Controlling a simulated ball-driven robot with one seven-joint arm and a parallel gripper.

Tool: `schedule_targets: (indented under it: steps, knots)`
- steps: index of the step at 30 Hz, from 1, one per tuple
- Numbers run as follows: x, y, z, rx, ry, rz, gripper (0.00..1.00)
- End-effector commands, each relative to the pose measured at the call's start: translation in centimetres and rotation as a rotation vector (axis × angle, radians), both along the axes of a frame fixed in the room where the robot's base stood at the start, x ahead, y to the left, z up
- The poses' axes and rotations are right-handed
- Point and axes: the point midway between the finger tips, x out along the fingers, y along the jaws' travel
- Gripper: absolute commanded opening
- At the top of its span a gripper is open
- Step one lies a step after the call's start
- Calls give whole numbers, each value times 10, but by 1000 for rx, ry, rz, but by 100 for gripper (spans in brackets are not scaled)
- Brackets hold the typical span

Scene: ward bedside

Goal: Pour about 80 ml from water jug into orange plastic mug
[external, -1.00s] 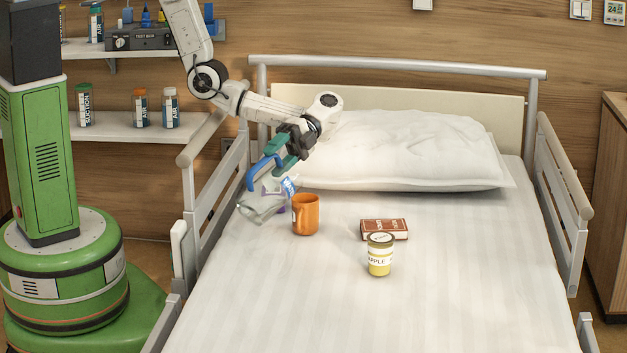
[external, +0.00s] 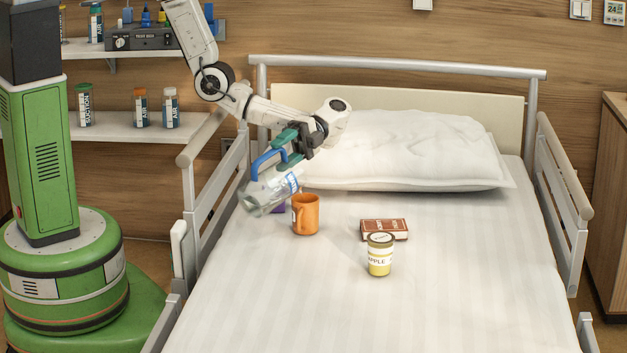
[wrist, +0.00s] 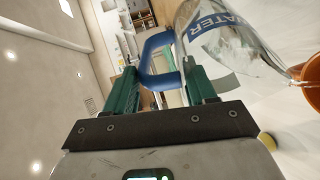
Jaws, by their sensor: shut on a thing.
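The water jug (external: 268,192) is clear, with a blue handle (external: 265,162) and a blue-and-white label. It is tipped far over, held above the bed at the left of the orange mug (external: 308,216). My gripper (external: 288,150) has teal fingers and is shut on the handle. In the wrist view the jug (wrist: 225,40) shows its WATER label, and one end comes close to the mug (wrist: 313,85) at the right edge. The mug stands upright on the bed. Its inside is hidden in the external view. I cannot tell whether water is flowing.
A red-brown box or book (external: 385,229) and a yellow apple jar (external: 380,257) stand to the right of the mug. A pillow (external: 410,150) lies behind. Bed rails (external: 215,190) flank the bed, whose front is clear.

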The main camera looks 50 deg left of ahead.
Motion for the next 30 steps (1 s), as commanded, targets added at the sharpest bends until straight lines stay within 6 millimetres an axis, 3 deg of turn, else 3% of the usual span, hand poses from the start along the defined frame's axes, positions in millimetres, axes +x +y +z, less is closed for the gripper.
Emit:
schedule_targets:
  steps: [30]
  knots:
    - [7,1,2,-4,36,0,4]
